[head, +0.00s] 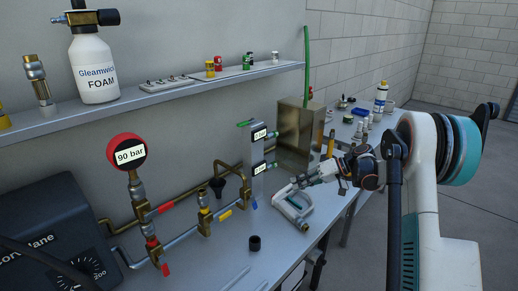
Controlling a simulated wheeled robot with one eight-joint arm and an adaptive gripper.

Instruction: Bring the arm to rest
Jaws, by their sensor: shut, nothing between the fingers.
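My arm comes in from the right side of the head view and reaches over the metal bench (228,268). My gripper (286,191) is shut and points left, with nothing seen between its fingers. It is just above or beside a pale, curved frame-like object (293,209) on the bench. I cannot tell whether they touch.
A brass pipe assembly with a red gauge (126,151) reading 90 bar stands left of the gripper. A metal box (300,133) is behind it. A black cap (255,243) lies in front. A shelf (150,97) holds a foam bottle (94,70). Open floor (470,170) lies right.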

